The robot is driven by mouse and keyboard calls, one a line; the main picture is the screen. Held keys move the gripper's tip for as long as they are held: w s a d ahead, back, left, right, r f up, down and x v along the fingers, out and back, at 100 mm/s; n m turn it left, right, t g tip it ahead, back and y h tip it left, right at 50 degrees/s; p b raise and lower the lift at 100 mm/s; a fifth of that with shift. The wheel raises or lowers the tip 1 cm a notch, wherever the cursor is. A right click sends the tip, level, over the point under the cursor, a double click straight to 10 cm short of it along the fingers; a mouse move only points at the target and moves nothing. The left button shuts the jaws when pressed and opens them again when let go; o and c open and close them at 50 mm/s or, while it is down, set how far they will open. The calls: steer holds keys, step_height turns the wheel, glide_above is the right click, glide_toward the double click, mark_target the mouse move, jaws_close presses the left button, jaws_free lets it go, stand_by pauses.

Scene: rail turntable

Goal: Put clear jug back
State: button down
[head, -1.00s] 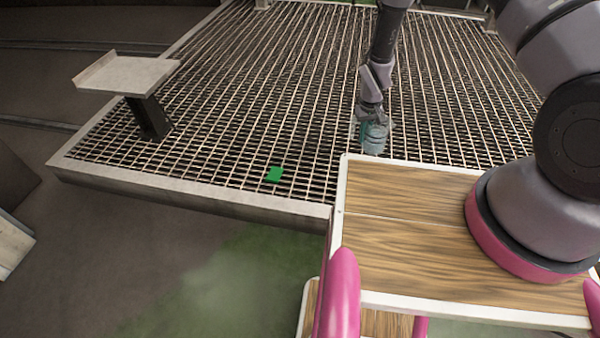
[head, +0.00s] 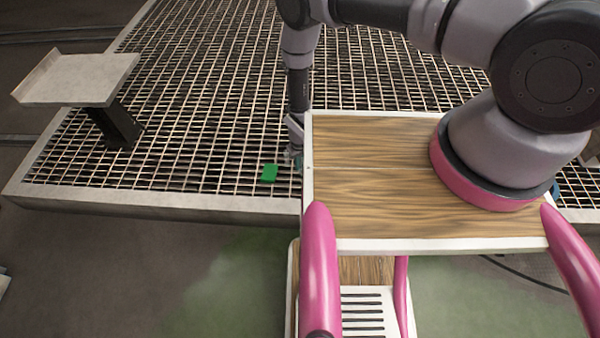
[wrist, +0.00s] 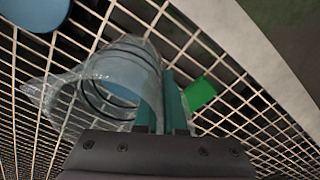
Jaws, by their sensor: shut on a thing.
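The clear jug (wrist: 122,82) fills the left middle of the wrist view, see-through, with dark rings and a clear handle or spout at its left.
The metal grating (head: 205,120) is mostly bare, with a pale front rim (head: 150,203). A grey tray on a dark post (head: 78,80) stands at the left. A blue round thing (wrist: 35,12) shows at the wrist view's top left.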

steer(key=shift+f, duration=3.2)
steer(key=c, duration=1)
jaws_free()
steer(key=shift+f, duration=0.15)
